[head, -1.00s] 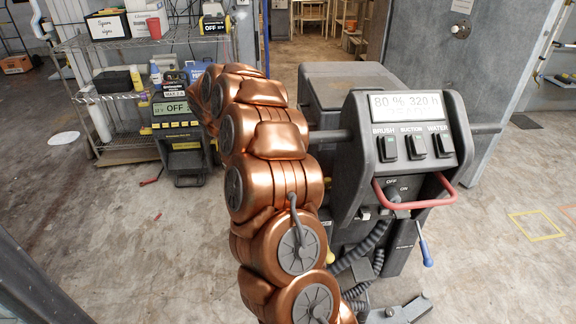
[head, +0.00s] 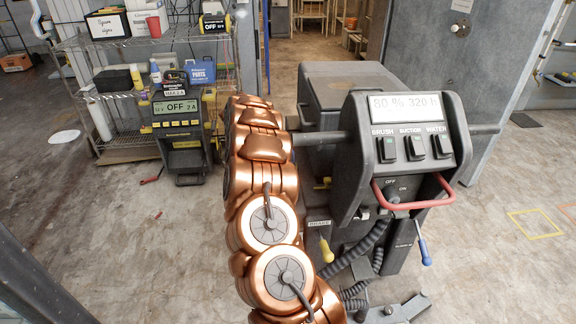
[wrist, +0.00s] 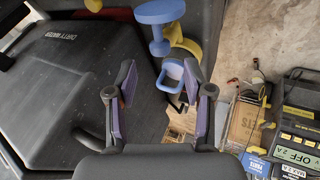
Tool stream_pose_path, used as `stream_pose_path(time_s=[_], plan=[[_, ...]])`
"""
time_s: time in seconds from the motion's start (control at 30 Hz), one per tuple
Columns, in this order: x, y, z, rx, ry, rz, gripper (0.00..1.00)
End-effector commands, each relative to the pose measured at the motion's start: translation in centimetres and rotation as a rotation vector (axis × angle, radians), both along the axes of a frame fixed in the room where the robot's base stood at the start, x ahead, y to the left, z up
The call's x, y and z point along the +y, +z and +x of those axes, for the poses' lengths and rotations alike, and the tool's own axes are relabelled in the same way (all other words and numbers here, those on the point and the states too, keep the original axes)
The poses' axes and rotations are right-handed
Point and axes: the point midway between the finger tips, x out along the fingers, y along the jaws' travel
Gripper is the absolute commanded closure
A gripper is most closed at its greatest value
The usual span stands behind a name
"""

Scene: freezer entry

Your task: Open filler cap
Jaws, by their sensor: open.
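My gripper (wrist: 160,72) is open in the wrist view, its two purple-padded fingers apart with nothing held between them. A blue round cap-like disc (wrist: 158,12) on a short stem shows beyond the fingertips, at the top. A blue square loop (wrist: 171,76) shows between the fingertips; I cannot tell whether it touches them. Which blue part is the filler cap is not clear. A dark lid marked DIRTY WATER (wrist: 60,75) lies left of the gripper. In the head view the floor scrubber (head: 345,90) stands behind my copper arm, which hides my gripper.
The scrubber's control panel (head: 408,150) has a red handle (head: 420,205). A yellow part (wrist: 182,42) sits beside the blue disc. A charger reading OFF (head: 180,135) stands by a wire shelf (head: 120,120) at left. Open floor lies at right.

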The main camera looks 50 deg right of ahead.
Motion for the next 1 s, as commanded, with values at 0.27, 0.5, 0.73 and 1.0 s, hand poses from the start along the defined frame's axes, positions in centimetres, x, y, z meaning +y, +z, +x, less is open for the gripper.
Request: stream_pose_path(time_s=[0.27,0.5,0.73,1.0], plan=[[-1.9,-2.9,-0.3,0.002,-0.002,0.000,0.48],[-2.9,-4.5,-0.4,0.001,0.000,0.001,0.48],[-2.9,-4.7,-0.4,0.000,0.001,0.001,0.48],[-2.9,-4.6,-0.4,0.000,0.001,0.001,0.70]])
